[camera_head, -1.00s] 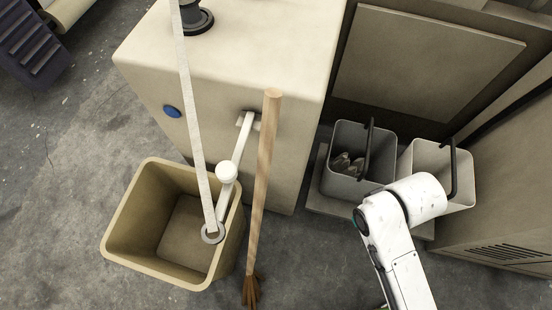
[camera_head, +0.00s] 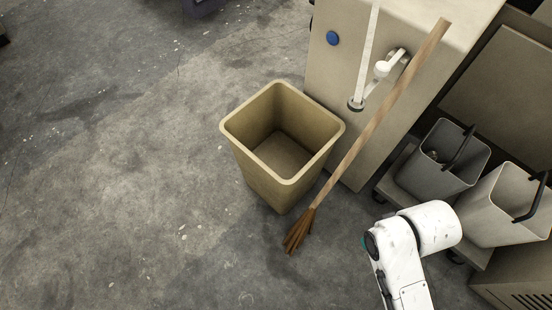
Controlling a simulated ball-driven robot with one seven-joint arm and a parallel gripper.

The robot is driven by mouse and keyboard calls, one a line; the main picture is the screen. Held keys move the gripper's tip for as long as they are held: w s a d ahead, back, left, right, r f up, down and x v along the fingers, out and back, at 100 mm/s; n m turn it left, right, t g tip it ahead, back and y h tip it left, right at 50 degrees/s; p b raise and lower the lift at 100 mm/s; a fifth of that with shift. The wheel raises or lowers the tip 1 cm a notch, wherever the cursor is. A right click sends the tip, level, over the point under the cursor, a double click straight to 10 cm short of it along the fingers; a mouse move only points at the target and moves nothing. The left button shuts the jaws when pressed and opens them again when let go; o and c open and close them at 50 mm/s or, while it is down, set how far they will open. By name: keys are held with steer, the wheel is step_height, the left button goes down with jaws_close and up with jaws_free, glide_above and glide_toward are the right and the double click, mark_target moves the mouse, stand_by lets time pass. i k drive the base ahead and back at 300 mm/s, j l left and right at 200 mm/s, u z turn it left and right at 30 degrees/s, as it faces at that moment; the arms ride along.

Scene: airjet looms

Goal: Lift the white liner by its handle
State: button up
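The white liner (camera_head: 490,208) is an open, off-white bucket at the right edge of the camera_head view. A black handle (camera_head: 534,200) stands up at its right side. It sits beside a grey bucket (camera_head: 435,168), which has its own black handle. My white arm rises from the bottom of the view, in front of and to the left of the white liner. My gripper is not in view, so I cannot see whether it is open or shut.
A tan bin (camera_head: 276,184) stands open and empty on the concrete floor. A wooden broom (camera_head: 370,135) leans against the beige machine (camera_head: 420,25). Both buckets are on a low wheeled base (camera_head: 394,184).

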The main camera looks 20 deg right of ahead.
mark_target(508, 206)
steer(key=z, duration=1.9)
steer(key=i+j+u, duration=0.2)
steer(key=i+u, duration=0.25)
steer(key=i, duration=0.25)
steer(key=i+u, duration=0.4)
steer(key=i, duration=0.25)
